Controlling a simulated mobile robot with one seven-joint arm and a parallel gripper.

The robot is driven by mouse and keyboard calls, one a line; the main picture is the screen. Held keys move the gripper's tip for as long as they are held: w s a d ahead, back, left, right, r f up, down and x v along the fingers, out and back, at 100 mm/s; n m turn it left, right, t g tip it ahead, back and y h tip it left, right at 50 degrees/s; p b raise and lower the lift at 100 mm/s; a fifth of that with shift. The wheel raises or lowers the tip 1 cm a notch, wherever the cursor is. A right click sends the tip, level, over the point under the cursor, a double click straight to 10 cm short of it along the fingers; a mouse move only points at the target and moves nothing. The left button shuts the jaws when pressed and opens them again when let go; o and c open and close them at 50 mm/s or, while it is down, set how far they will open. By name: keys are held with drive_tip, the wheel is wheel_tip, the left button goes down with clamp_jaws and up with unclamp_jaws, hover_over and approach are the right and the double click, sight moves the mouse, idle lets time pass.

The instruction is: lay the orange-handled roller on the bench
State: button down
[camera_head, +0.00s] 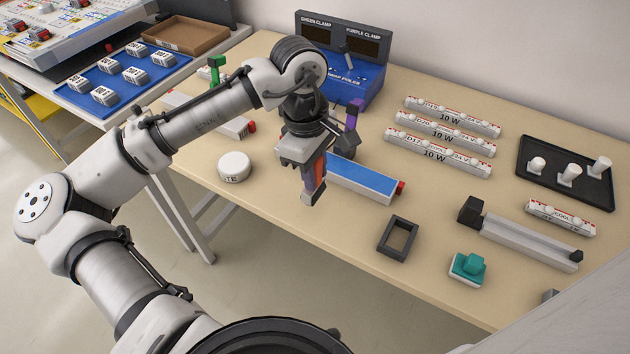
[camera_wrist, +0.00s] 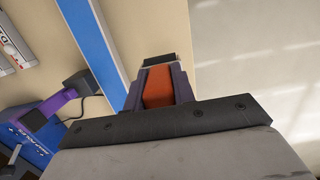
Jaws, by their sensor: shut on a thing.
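My gripper (camera_head: 310,184) hangs above the front part of the beige bench (camera_head: 275,222), left of the blue-topped bar in the picture. It is shut on the orange-handled roller; the orange handle (camera_head: 320,170) shows beside a finger. In the wrist view the orange handle (camera_wrist: 157,86) sits between the two fingers of my gripper (camera_wrist: 160,88). Most of the roller is hidden by the fingers, and I cannot make out its roller end. I cannot tell how high it is above the bench.
The blue-topped bar (camera_head: 362,179) lies close by. A white round puck (camera_head: 234,167) is to the left, a dark square frame (camera_head: 397,237) to the right. The blue clamp box (camera_head: 352,83) stands behind. Bare bench shows between puck and frame, near the front edge.

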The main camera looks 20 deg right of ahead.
drive_tip(key=shift+f, duration=2)
drive_tip(key=shift+f, duration=0.1)
drive_tip(key=c, duration=1.2)
unclamp_jaws()
drive_tip(key=shift+o, duration=0.2)
drive_tip(key=r, duration=0.8)
drive_tip(key=w+a+r, duration=0.1)
drive_tip(key=r, duration=0.3)
drive_tip(key=shift+r+b, duration=0.1)
drive_tip(key=shift+b, duration=0.2)
